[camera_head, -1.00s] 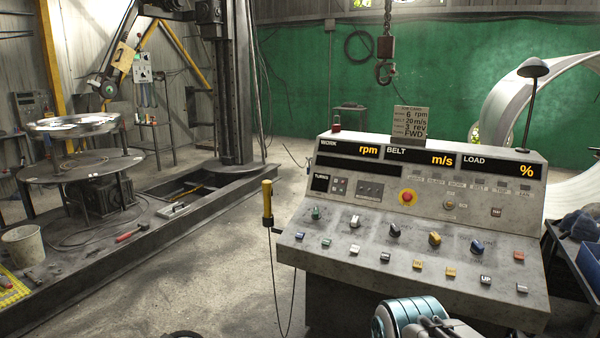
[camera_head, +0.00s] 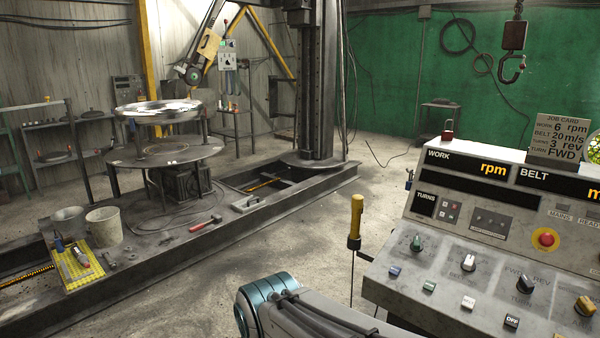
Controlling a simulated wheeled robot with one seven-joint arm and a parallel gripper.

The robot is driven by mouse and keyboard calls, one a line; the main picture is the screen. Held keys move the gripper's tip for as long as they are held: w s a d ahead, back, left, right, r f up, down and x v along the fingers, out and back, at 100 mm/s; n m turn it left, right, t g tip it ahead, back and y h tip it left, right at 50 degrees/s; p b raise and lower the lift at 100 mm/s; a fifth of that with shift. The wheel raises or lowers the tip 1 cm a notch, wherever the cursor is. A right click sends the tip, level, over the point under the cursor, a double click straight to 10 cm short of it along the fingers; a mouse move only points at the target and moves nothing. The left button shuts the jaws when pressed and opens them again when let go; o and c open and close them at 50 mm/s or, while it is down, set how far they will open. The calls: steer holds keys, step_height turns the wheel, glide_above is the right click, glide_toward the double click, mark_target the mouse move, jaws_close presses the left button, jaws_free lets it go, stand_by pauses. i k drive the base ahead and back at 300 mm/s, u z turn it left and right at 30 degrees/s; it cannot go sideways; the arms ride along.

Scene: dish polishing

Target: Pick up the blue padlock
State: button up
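Part of my arm shows at the bottom middle, in front of the console's left side. My gripper is out of the picture, so whether it is open or holds anything does not show.
A hook (camera_head: 512,66) hangs at upper right. A round table (camera_head: 165,156) carries a shiny dish (camera_head: 158,112). Buckets (camera_head: 104,226) and a yellow mat (camera_head: 72,272) lie left. The middle floor is clear.

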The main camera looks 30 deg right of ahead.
mark_target(409, 182)
steer(key=u, duration=0.1)
steer(key=i, duration=1.5)
steer(key=z, duration=0.85)
steer(key=i, duration=0.8)
steer(key=z, duration=0.95)
